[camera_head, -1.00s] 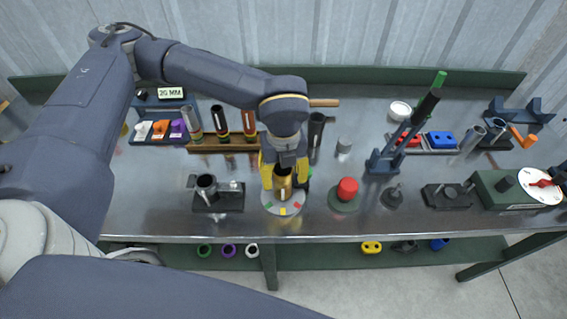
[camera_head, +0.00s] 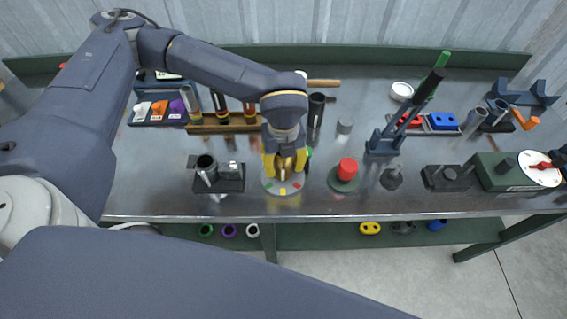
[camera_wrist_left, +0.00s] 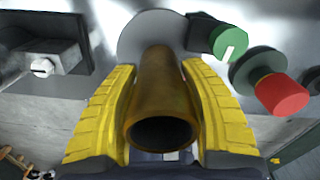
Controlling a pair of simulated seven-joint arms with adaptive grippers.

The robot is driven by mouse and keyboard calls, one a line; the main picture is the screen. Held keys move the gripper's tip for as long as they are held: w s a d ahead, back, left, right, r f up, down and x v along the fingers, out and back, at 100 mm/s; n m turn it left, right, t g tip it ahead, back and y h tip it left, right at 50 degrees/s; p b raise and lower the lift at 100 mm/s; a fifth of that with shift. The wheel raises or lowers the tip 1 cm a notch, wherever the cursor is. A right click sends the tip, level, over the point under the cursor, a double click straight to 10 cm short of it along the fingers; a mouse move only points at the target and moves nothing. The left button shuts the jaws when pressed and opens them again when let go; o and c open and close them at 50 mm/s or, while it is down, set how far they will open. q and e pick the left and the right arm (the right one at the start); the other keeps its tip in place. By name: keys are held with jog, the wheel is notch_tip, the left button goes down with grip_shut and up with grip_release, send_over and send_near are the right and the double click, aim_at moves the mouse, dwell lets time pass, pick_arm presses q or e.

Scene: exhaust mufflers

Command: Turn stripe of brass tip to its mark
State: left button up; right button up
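The brass tip (camera_head: 287,166) stands upright on a pale round plate (camera_head: 267,188) with green, yellow and red marks on its front rim. My left gripper (camera_head: 285,163) is over it, with yellow fingers on both sides. In the left wrist view the brass tip (camera_wrist_left: 160,95) is between the fingers of the left gripper (camera_wrist_left: 160,68), which appear to press on it. Its open dark end faces the camera. I cannot make out the stripe on the tip now. My right gripper is not in view.
A green knob with a white line (camera_wrist_left: 230,45) is close beside the plate. A red knob (camera_head: 347,169) on a round base stands to the right. A dark fixture with a short tube (camera_head: 207,168) is to the left. A rack of tubes (camera_head: 222,126) stands behind.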

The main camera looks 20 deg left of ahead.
pick_arm(q)
jog(key=c, duration=0.8)
jog(key=n, duration=0.4)
jog(key=shift+n, duration=0.4)
jog(key=shift+w+d+n, duration=0.1)
jog(key=shift+n, duration=2.5)
